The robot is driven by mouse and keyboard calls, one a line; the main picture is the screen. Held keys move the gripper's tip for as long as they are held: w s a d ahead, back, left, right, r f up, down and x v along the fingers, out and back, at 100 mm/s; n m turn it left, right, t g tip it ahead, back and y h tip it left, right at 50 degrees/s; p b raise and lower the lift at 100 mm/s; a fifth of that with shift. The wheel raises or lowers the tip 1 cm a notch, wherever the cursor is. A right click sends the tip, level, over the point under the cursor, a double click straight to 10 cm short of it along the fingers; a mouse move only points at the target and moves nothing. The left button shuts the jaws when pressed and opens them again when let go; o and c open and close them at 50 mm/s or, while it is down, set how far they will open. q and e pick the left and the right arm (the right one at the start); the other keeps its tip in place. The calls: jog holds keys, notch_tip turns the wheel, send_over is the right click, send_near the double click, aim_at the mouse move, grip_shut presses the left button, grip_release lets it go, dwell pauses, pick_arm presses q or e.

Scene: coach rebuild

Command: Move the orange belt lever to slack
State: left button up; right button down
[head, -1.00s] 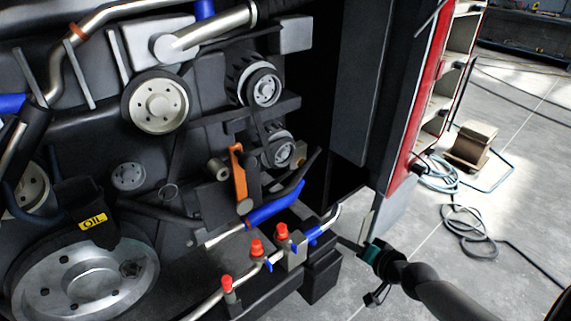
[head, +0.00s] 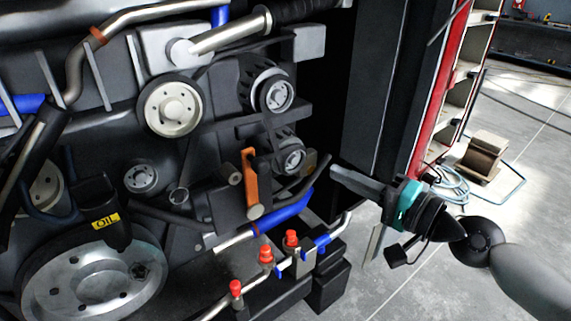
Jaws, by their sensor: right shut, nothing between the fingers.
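The orange belt lever (head: 250,178) stands nearly upright on the engine, with its round grey pivot at its lower end. It is in plain view in the head view, left of my right gripper. My right gripper (head: 338,177) is shut and empty. It points left toward the engine, at about the lever's height in the picture, with a clear gap between its tips and the lever. My left gripper is not in view.
Pulleys (head: 280,96) sit above and right of the lever. A blue hose (head: 290,212) and red-capped valves (head: 266,255) lie below it. A dark panel (head: 372,90) stands behind my right gripper. Cables (head: 452,187) and a brown block (head: 482,155) are on the floor at right.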

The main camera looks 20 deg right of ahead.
jog(key=w+a+f+p, duration=0.1)
jog(key=w+a+p, duration=0.6)
jog(key=a, duration=0.1)
jog(key=shift+w+a, duration=0.35)
dwell(0.6)
dwell(0.3)
